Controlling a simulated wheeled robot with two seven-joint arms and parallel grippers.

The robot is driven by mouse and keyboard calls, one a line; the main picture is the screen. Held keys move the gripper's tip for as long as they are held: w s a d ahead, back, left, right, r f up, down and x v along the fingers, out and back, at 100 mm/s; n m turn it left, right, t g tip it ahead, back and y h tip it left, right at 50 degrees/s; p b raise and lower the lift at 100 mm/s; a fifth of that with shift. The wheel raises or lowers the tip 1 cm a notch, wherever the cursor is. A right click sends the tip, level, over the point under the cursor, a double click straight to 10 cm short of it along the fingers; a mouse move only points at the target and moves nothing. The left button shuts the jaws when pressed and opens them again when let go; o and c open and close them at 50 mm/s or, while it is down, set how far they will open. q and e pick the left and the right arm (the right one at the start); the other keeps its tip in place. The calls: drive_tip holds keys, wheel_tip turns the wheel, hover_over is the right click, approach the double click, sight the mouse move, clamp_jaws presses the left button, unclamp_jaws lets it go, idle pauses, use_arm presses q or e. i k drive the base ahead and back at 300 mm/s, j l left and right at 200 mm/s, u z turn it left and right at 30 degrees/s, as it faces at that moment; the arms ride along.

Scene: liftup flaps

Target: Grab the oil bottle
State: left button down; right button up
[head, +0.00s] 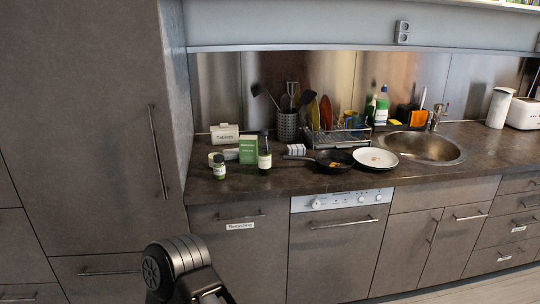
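A tall dark bottle (264,157) with a pale label and a dark cap stands upright on the countertop, at the left part of the counter near its front. It looks like the oil bottle, but its label is too small to read. A shorter dark jar (219,170) with a white label stands to its left. One of my arms shows at the bottom edge, left of centre, well below and in front of the counter. No gripper fingers can be made out, and the bottle stands free of my arm.
A green box (248,149) stands close beside the bottle on the left. A black pan (334,165) and white plate (376,158) are to the right. A utensil holder (288,128) stands behind. A tall cabinet (95,120) borders the counter's left end. A sink (425,148) is further right.

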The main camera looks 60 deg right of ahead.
sight(264, 146)
drive_tip(key=z, duration=1.95)
